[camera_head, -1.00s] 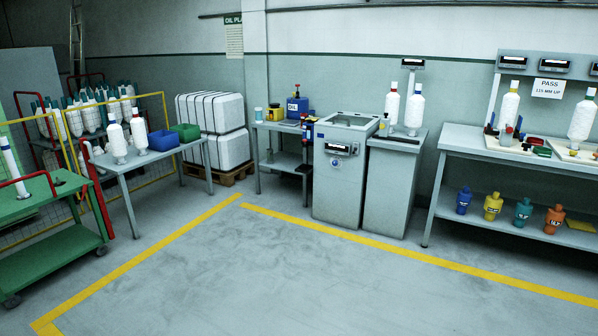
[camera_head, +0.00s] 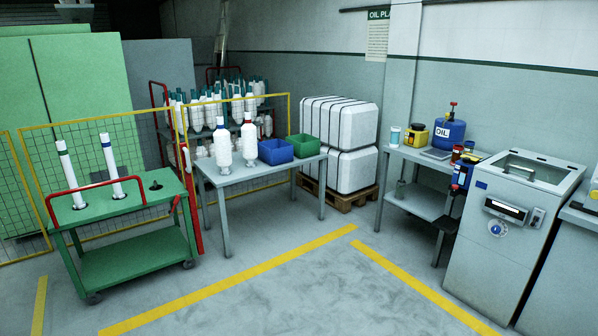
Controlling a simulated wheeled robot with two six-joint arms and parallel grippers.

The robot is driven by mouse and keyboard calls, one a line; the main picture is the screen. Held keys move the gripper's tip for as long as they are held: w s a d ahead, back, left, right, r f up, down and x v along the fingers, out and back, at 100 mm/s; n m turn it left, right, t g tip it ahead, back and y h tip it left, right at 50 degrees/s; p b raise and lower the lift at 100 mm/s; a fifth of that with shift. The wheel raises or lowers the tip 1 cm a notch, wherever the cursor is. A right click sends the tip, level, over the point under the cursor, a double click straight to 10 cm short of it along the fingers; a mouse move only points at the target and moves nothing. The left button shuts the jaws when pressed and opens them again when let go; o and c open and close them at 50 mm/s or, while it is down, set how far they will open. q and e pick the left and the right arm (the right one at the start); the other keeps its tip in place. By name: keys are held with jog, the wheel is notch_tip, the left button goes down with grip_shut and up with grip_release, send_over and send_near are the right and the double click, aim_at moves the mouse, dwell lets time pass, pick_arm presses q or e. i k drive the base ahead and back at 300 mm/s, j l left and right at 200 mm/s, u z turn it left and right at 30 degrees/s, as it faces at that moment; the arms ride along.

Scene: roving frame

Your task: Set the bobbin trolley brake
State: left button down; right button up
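The bobbin trolley is probably the green trolley (camera_head: 118,215) at the left of the head view. It has two shelves, dark castors and a red handle rail (camera_head: 62,200) at its left end. Two white tubes with blue bands (camera_head: 112,166) stand upright on its top, beside an empty dark socket (camera_head: 155,186). A castor (camera_head: 93,298) shows at its front, but a brake pedal is too small to make out. Neither of my grippers is in view.
A grey table (camera_head: 262,175) with two white bobbins and blue and green bins stands right of the trolley. Yellow mesh fencing (camera_head: 70,150) runs behind. A grey machine (camera_head: 505,235) stands at the right. The floor (camera_head: 290,290) in front is clear, with yellow lines.

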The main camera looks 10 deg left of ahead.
aim_at(178, 197)
jog(key=i+u, duration=0.2)
jog(key=i, duration=0.5)
jog(key=i+u, duration=0.2)
jog(key=i, duration=0.5)
jog(key=i+l+u, duration=0.15)
jog(key=i, duration=0.55)
